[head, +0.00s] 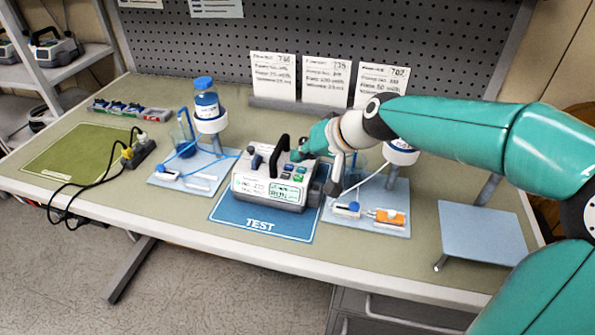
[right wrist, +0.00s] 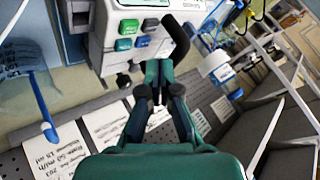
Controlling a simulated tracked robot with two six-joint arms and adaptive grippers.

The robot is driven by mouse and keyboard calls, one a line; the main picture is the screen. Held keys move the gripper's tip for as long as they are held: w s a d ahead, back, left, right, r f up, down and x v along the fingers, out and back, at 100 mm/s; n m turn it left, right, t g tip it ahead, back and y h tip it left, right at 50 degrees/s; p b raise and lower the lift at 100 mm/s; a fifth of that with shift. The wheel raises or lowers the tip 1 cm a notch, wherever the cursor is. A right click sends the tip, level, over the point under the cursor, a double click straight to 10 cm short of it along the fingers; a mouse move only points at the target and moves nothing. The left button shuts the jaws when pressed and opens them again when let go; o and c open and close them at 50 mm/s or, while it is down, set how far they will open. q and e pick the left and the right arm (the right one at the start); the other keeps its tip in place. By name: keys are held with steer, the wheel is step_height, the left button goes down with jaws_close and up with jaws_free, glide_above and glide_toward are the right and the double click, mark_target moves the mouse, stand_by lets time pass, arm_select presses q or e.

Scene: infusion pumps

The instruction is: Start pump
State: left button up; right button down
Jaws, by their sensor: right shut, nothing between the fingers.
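The infusion pump (head: 268,192), a grey-white box with a black handle (head: 280,153), a screen and coloured buttons, stands on the blue TEST mat (head: 250,228). My right gripper (head: 299,154) is shut and empty at the pump's upper right, by the handle. In the right wrist view the closed fingertips (right wrist: 158,66) are close to the pump face (right wrist: 108,50), near green and blue buttons (right wrist: 142,41). I cannot tell whether they touch it. My left gripper is out of view.
Trays with a blue-capped bottle (head: 206,101) and a syringe with orange part (head: 388,216) flank the mat. Cards (head: 326,80) stand behind. A power strip (head: 138,152) with black cables lies left, by a green mat (head: 80,150). A light blue board (head: 486,240) is at right.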

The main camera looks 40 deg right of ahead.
step_height(320, 180, up, 2)
steer(key=shift+r+p, duration=0.15)
steer(key=shift+p, duration=0.5)
stand_by(0.3)
